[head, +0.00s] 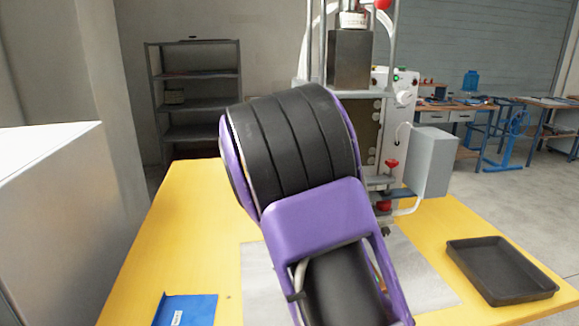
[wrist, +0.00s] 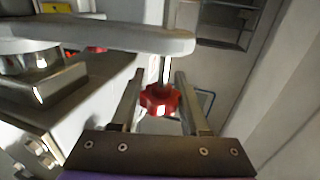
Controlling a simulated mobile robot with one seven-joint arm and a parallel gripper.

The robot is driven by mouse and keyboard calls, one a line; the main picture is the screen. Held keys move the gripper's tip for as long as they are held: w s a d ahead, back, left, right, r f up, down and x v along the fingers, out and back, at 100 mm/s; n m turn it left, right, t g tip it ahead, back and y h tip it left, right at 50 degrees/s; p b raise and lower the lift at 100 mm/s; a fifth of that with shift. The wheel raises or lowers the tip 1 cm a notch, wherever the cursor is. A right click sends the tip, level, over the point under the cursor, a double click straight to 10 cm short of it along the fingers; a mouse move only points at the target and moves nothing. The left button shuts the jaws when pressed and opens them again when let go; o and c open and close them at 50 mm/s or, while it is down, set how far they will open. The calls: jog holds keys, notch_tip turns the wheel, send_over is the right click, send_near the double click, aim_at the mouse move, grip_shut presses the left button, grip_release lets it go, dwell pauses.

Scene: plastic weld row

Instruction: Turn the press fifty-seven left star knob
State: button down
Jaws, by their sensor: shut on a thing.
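A red star knob (wrist: 160,101) on a thin upright metal rod is in the middle of the wrist view. My gripper (wrist: 159,88) is shut on it, with one finger on each side of the knob. In the head view the press (head: 352,62) stands at the back of the yellow table, and my arm covers much of it. My gripper and the held knob are hidden behind my arm there. A number on the press cannot be read.
A pale curved bar (wrist: 110,37) of the press passes close above the knob. The table (head: 185,240) carries a black tray (head: 498,270) at right and a blue folder (head: 186,310) at front left. A grey box (head: 432,160) is fixed at the press's right side.

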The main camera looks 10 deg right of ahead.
jog(key=shift+a+n+y, duration=0.15)
jog(key=shift+n+y, duration=0.65)
jog(key=shift+y, duration=0.45)
jog(key=shift+a+n+y, duration=0.2)
jog(key=shift+n+y, duration=0.6)
jog(key=shift+y, duration=0.5)
jog(key=shift+a+n+y, duration=0.15)
jog(key=shift+n+y, duration=0.65)
jog(key=shift+y, duration=0.45)
jog(key=shift+a, duration=0.15)
jog(key=shift+c, duration=2.1)
grip_release()
jog(key=s+d, duration=0.3)
jog(key=s, duration=1.4)
jog(key=shift+d, duration=0.2)
jog(key=shift+a, duration=0.1)
